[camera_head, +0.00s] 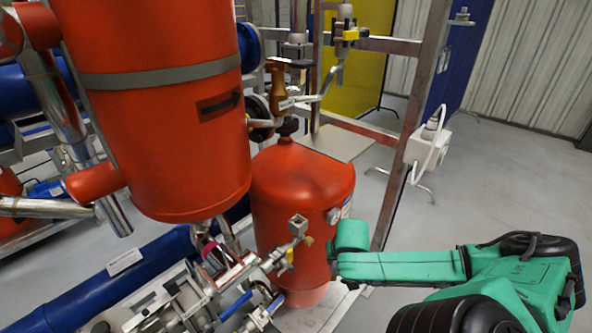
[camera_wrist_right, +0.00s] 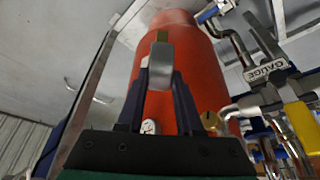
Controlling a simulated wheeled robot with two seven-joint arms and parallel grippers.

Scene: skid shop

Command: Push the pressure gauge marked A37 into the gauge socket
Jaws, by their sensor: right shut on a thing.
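My right gripper (camera_head: 333,250) reaches in from the right to the front of the red tank (camera_head: 300,180). In the wrist view its two dark fingers (camera_wrist_right: 158,90) are shut on a small grey piece with a yellowish top, likely the pressure gauge (camera_wrist_right: 160,65), seen edge-on. No A37 mark is readable. A plate reading GAUGE (camera_wrist_right: 265,70) is at the right of the wrist view, apart from the fingers. I cannot make out the socket's opening. A metal fitting with a square end (camera_head: 298,225) stands left of the gripper in the head view. My left gripper is not in view.
A large red vessel (camera_head: 165,110) hangs at the left. Pipes and valves crowd the lower middle, with a yellow handle (camera_wrist_right: 298,115) beside the GAUGE plate. A steel frame post (camera_head: 410,130) carries a white box (camera_head: 430,145). The floor at the right is clear.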

